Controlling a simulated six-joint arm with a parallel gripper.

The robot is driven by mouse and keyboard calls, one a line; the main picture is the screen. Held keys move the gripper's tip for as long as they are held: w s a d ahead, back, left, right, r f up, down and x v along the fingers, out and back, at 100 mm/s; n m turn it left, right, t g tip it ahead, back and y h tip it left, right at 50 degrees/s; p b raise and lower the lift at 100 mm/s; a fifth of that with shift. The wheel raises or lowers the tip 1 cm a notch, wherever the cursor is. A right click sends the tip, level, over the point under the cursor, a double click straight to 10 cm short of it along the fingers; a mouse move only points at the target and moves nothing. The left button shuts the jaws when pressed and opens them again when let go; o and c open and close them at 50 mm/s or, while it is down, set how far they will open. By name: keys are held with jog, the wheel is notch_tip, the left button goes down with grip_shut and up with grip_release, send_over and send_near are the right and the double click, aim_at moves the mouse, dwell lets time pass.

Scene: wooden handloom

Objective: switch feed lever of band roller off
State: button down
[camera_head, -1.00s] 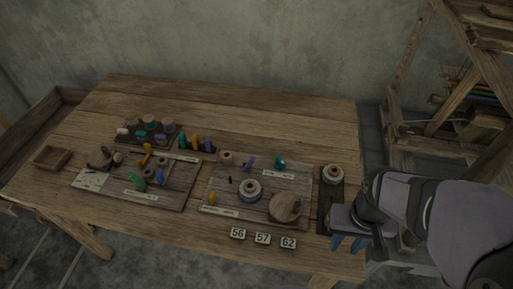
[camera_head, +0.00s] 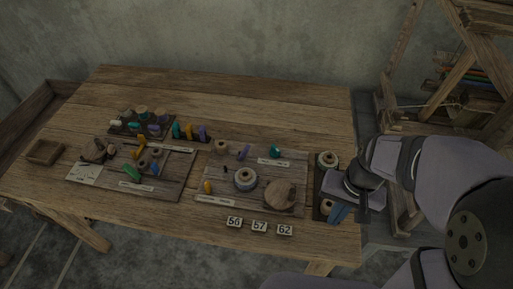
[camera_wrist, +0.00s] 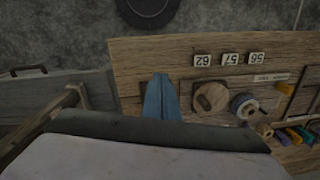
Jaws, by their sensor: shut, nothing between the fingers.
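Two wooden boards with labelled parts lie on the table; I cannot read which one is the band roller. The right board (camera_head: 222,188) carries a spool (camera_head: 245,179), a round wooden disc (camera_head: 280,194), a purple lever (camera_head: 243,152), a teal knob (camera_head: 275,151) and an orange peg (camera_head: 208,187). The left board (camera_head: 172,188) carries a yellow lever (camera_head: 139,147), a green lever (camera_head: 131,173) and a blue one (camera_head: 155,169). The feed lever cannot be told apart for sure. My gripper (camera_head: 337,213) is shut and empty, over the table's right end; its blue fingers show in the wrist view (camera_wrist: 160,98).
A dark narrow board with a spool (camera_head: 327,159) lies by my gripper. Number tiles (camera_head: 259,227) sit along the front edge. A loom frame (camera_head: 460,75) stands to the right. The table's back strip is clear.

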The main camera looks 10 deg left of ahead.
aim_at(244, 152)
jog(key=w+a+m+y+b, duration=0.1)
jog(key=w+a+m, duration=0.3)
jog(key=w, duration=0.4)
jog(key=w+a+m+y, duration=0.3)
jog(key=w+a+m, duration=0.2)
jog(key=w+m, duration=0.1)
jog(key=w+a+m+y+b, duration=0.1)
jog(key=w+a+m, duration=0.3)
jog(key=w, duration=0.5)
jog(key=shift+w+a+f+m+y+b, duration=0.35)
jog(key=shift+f+m+y, duration=0.1)
jog(key=shift+m+y, duration=0.4)
jog(key=p+x, duration=0.2)
jog(key=x, duration=0.8)
jog(key=shift+a+f, duration=0.1)
jog(key=shift+a+r+p, duration=0.6)
jog(key=shift+a+r, duration=0.1)
jog(key=shift+a, duration=0.25)
jog(key=shift+a+r, duration=0.2)
jog(key=shift+a, duration=0.55)
jog(key=shift+p, duration=0.4)
